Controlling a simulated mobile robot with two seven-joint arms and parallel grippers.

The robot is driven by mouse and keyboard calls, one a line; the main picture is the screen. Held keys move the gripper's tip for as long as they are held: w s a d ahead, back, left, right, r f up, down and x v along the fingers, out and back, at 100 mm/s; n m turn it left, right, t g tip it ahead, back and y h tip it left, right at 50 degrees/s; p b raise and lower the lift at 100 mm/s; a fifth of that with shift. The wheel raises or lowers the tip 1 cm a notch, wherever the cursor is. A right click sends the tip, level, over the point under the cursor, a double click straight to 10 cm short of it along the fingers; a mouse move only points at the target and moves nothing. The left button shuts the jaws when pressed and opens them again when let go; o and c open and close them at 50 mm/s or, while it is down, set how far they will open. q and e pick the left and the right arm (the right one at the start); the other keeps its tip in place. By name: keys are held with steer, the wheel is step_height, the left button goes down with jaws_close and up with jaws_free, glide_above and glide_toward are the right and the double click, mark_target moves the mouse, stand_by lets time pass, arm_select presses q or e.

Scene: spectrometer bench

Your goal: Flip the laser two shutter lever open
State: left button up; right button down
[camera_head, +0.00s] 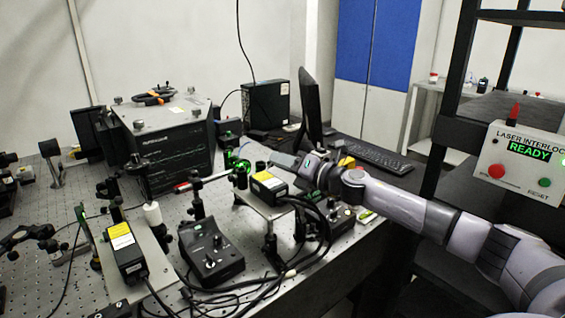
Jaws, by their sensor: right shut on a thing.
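Two black laser heads with yellow labels stand on the optical bench. One laser (268,187) is on a raised plate at the middle, and the other laser (126,248) is at the front left. No label that I can read tells which is laser two. My right gripper (277,159) reaches in from the right, just behind and above the middle laser. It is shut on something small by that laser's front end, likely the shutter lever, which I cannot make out. Green light glows on the optics (239,165) left of the gripper. My left gripper is out of view.
A black controller box (211,252) and loose cables (290,265) lie in front of the middle laser. A large black instrument (168,150), a monitor (311,110) and a keyboard (372,154) stand behind. The interlock box (520,165) at right reads READY.

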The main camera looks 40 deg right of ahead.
steer(key=shift+d+f+m+t+b, duration=0.25)
steer(key=shift+f+m+b, duration=0.25)
steer(key=shift+m, duration=0.5)
steer(key=c, duration=1.1)
jaws_free()
steer(key=b+v, duration=0.3)
steer(key=v, duration=0.4)
